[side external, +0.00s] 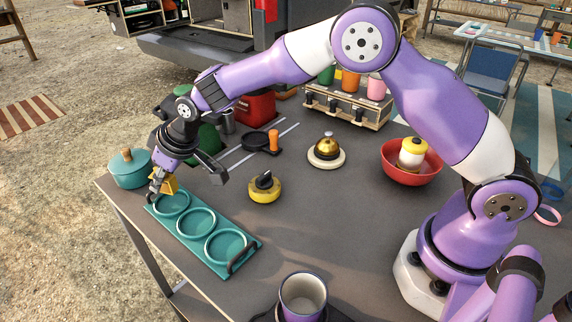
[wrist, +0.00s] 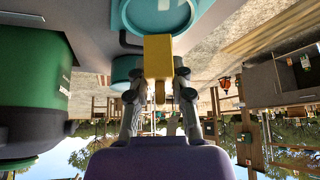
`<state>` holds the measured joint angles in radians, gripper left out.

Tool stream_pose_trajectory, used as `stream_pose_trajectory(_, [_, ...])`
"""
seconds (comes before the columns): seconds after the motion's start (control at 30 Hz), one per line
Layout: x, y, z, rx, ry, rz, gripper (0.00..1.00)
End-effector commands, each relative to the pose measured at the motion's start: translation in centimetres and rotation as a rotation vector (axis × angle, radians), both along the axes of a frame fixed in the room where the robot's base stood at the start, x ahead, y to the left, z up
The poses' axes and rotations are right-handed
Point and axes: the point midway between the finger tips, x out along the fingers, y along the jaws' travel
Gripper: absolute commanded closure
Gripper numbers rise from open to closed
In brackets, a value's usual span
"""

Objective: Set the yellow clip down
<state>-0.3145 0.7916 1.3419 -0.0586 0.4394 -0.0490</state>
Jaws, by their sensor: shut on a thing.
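The yellow clip (side external: 170,184) is held in my gripper (side external: 163,186) at the far left end of the teal tray (side external: 217,262), over or beside the end ring. In the wrist view the clip (wrist: 158,57) sits between the two fingertips of my gripper (wrist: 160,92), which are shut on it. The tray's end ring (wrist: 160,16) shows just beyond the clip there. I cannot tell whether the clip touches the tray. The tray has three round rings and a dark handle at its near end; the rings look empty.
A teal lidded pot (side external: 128,169) stands close to the left of my gripper, near the table edge. A yellow-based dark knob (side external: 264,187), a bell (side external: 326,151), a red bowl (side external: 410,172) and a mug (side external: 303,296) stand further right. The table between tray and bowl is mostly clear.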

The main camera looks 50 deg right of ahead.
Motion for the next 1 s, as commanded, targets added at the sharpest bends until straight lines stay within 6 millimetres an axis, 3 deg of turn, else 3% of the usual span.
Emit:
stream_pose_trajectory(0.2, [-0.1, 0.0, -3.2, -0.001, 0.003, 0.0, 0.97])
stream_pose_trajectory(0.6, [-0.1, 0.0, -3.8, -0.001, 0.001, 0.001, 0.97])
stream_pose_trajectory(0.63, [-0.1, 0.0, -3.7, -0.001, 0.001, 0.001, 0.61])
stream_pose_trajectory(0.67, [-0.1, 0.0, -3.7, -0.001, 0.001, 0.001, 0.47])
stream_pose_trajectory(1.0, [-0.1, 0.0, -3.7, -0.001, 0.001, 0.001, 0.47])
